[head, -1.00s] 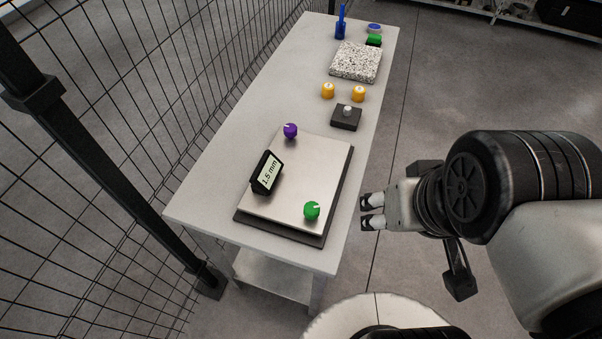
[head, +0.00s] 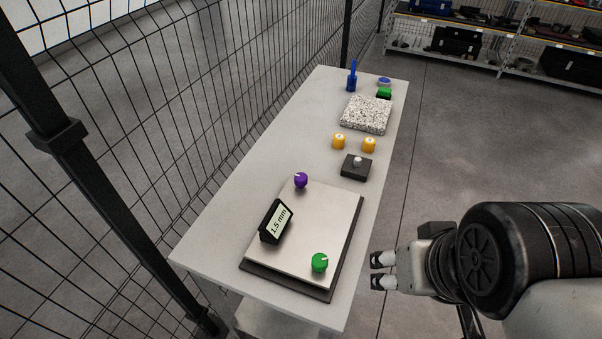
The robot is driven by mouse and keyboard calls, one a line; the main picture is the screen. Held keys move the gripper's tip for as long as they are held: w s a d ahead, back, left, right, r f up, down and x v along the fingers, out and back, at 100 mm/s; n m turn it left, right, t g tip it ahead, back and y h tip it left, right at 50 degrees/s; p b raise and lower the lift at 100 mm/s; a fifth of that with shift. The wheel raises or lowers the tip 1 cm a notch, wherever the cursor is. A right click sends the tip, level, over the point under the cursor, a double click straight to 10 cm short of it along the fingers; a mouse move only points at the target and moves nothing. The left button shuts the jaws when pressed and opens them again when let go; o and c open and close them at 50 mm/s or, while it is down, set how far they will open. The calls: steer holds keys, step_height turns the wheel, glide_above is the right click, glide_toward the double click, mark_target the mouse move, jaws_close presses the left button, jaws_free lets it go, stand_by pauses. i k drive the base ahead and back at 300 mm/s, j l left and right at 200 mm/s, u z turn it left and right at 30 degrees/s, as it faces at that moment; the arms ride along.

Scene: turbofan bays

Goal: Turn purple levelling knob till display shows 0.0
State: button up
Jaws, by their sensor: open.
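The purple knob (head: 301,180) stands at the far left corner of a metal levelling plate (head: 328,220) on the table. It has a pale mark on top. The black display (head: 276,222) at the plate's left side reads 1.5 mm. A green knob (head: 320,262) stands at the plate's near right corner. My gripper (head: 377,271) is open and empty, to the right of the plate and beyond the table's right edge in the picture. It is apart from both knobs.
On the table (head: 225,215) behind the plate are a black block with a light knob (head: 356,168), two yellow pieces (head: 339,141), a speckled slab (head: 366,114), a green item (head: 384,93) and a blue tool (head: 351,78). A mesh fence (head: 215,90) runs along the left. Shelves (head: 480,40) stand far back.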

mark_target(300, 179)
steer(key=i+j, duration=0.1)
steer(key=j, duration=0.3)
steer(key=i+j, duration=0.15)
steer(key=j, duration=0.25)
steer(key=i+j+u, duration=0.1)
steer(key=j, duration=0.3)
